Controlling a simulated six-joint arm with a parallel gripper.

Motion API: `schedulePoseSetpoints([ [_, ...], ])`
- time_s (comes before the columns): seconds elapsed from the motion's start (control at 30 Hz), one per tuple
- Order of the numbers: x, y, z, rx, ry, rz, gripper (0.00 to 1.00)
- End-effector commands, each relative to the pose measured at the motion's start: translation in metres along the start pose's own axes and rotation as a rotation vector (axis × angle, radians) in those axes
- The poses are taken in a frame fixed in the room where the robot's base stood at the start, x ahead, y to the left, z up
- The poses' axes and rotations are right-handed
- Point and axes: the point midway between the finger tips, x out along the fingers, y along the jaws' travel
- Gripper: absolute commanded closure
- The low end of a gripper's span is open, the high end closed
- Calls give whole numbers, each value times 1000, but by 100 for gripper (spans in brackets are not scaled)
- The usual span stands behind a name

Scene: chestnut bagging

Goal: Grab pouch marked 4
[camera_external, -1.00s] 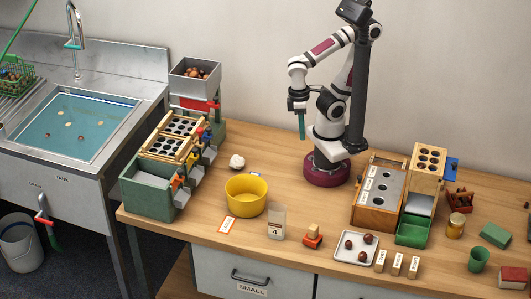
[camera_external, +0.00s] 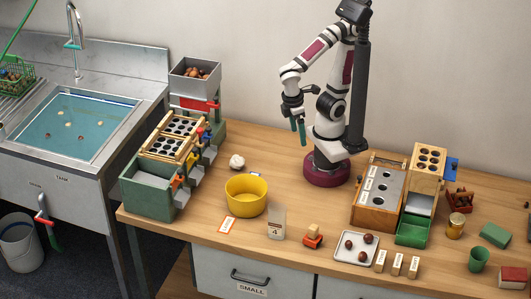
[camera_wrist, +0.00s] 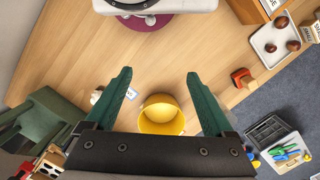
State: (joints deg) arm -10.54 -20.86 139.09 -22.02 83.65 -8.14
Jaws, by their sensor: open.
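The pouch marked 4 (camera_external: 276,222) is a small pale, see-through bag with a white label, standing upright near the front edge of the bench. It is right of the yellow bowl (camera_external: 246,196). My gripper (camera_external: 299,131) is open and empty, high above the bench in front of my arm's column, well above and behind the pouch. In the wrist view, my two green fingers (camera_wrist: 159,73) are spread apart with the yellow bowl (camera_wrist: 161,116) beyond them. I cannot make out the pouch in the wrist view; the right finger may hide it.
An orange-bordered card (camera_external: 227,224) lies left of the pouch. A red-orange stamp-like block (camera_external: 312,240) stands just right of it. A white tray with chestnuts (camera_external: 344,257) is further right. A white lump (camera_external: 237,162) lies behind the bowl. Bare wood lies behind the pouch.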

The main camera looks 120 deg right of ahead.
Motion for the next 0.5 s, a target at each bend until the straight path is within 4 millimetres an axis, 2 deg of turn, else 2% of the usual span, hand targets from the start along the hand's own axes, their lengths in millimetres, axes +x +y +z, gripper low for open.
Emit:
schedulePoseSetpoints([
  [0.03,-1,-10,-14,-232,-60,121,12],
  [0.07,-2,-17,-24,-391,-94,208,12],
  [0.13,0,-47,-51,-768,-175,431,12],
  [0.17,2,-65,-61,-928,-209,533,12],
  [0.23,15,-116,-76,-1273,-281,781,12],
  [0.3,33,-171,-78,-1557,-335,1027,12],
  [0.4,61,-233,-62,-1824,-386,1321,12],
  [0.5,79,-266,-46,-1949,-408,1500,12],
])
